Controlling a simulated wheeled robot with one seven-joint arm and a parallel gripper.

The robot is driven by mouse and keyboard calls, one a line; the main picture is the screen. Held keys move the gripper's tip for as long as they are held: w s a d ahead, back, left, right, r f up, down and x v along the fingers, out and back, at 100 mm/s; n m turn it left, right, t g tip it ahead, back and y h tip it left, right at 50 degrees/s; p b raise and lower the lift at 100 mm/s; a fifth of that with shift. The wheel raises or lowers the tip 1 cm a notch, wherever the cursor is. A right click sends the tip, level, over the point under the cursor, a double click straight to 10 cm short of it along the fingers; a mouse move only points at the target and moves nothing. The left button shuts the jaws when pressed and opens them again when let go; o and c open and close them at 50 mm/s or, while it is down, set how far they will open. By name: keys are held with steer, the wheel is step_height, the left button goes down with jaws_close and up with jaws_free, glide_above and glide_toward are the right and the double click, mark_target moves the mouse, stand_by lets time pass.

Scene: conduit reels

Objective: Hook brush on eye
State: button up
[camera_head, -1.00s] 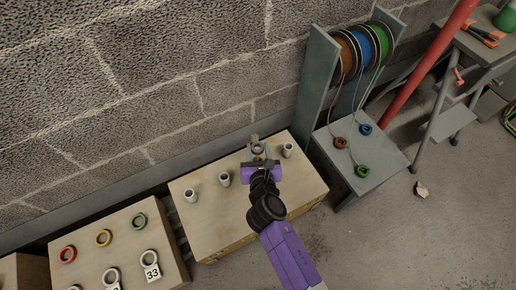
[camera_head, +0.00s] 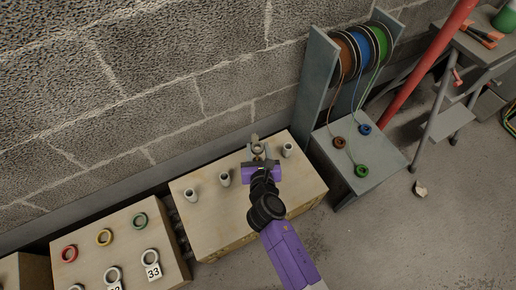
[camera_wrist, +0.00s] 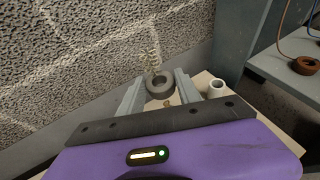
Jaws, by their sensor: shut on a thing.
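The brush (camera_wrist: 152,60) shows in the wrist view as a pale spiral tip beyond a thick grey ring, with a small brass-coloured piece below the ring. My gripper (camera_wrist: 159,88) has its two grey fingers on either side of the grey ring, shut on it. In the head view the brush (camera_head: 254,139) stands out just beyond my gripper (camera_head: 258,154), above the wooden box. Brown, blue and green rings, likely the eyes, lie on the grey stand to the right: brown (camera_head: 339,142), blue (camera_head: 365,129), green (camera_head: 362,171). My gripper hides what is directly below it.
Pale tube stubs (camera_head: 224,178) stand on the wooden box (camera_head: 240,215), one (camera_head: 288,150) just right of my gripper. The reels (camera_head: 362,48) hang between grey uprights, their cords running to the rings. A block wall (camera_head: 150,90) is close behind. A red pole (camera_head: 425,75) slants at right.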

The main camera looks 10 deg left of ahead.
steer(key=shift+f+b, duration=3.3)
steer(key=shift+f, duration=0.75)
steer(key=o, duration=1.4)
steer(key=shift+o, duration=0.2)
steer(key=o, duration=0.5)
steer(key=shift+c, duration=0.2)
steer(key=shift+r, duration=0.15)
step_height(320, 180, up, 10)
steer(key=p, duration=1.1)
